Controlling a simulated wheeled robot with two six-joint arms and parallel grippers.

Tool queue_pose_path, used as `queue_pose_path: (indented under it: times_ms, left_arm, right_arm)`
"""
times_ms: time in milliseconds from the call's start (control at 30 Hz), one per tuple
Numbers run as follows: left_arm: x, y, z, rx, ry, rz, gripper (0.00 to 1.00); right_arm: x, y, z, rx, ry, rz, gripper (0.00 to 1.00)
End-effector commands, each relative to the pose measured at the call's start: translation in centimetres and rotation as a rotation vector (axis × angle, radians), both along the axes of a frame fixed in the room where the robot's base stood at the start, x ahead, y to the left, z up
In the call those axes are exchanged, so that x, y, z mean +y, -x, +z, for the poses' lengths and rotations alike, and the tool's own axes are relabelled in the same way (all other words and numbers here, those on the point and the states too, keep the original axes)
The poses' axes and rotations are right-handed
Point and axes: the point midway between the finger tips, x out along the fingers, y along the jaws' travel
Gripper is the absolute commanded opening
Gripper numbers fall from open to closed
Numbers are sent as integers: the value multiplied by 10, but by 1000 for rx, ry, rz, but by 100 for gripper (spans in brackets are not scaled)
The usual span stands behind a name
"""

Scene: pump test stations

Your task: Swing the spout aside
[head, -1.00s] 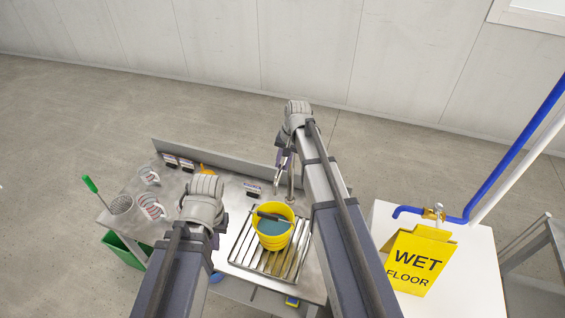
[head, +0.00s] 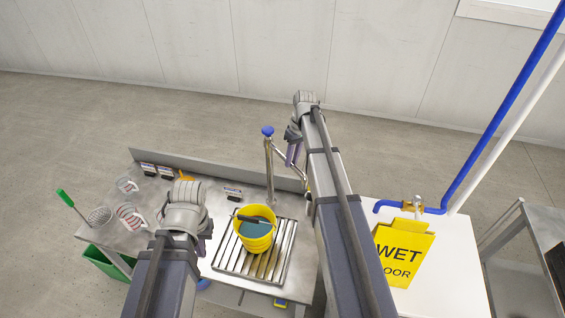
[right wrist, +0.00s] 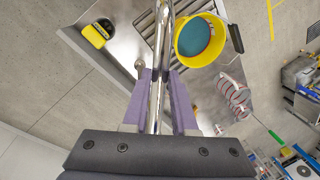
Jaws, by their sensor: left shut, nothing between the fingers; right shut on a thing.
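The chrome spout (head: 287,161) runs from its upright post (head: 269,170), topped by a blue knob (head: 267,131), out to the right, beside rather than over the yellow bucket (head: 256,240). My right gripper (head: 292,152) is shut on the spout. In the right wrist view the spout's tube (right wrist: 158,100) passes between my right gripper's purple fingers (right wrist: 159,82). The bucket also shows there (right wrist: 201,40), off to the right of the tube. My left gripper (head: 203,240) is shut and empty over the bench's front left; its fingertips are mostly hidden.
The bucket stands on a slatted drain grate (head: 284,262) in the steel bench (head: 225,212). Cups, a mesh holder and a green-handled brush (head: 65,199) sit at the left. A yellow wet-floor sign (head: 404,252) and a blue pipe (head: 472,185) with a tap are at the right.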

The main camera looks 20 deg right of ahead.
Motion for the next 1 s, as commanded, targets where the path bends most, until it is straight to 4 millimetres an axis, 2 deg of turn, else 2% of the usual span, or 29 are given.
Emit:
queue_pose_path:
  times_ms: [100, 400, 700, 1000]
  left_arm:
    - [0, 0, 0, 0, 0, 0, 0]
    - [0, 0, 0, 0, 0, 0, 0]
    - [0, 0, 0, 0, 0, 0, 0]
    - [0, 0, 0, 0, 0, 0, 0]
  right_arm:
    - [-16, -9, 0, 0, 2, 104, 0]
    - [-43, -24, 0, 0, 2, 329, 0]
    - [-56, -34, 0, -2, 1, 460, 0]
    - [-60, -37, 0, -1, 1, 499, 0]
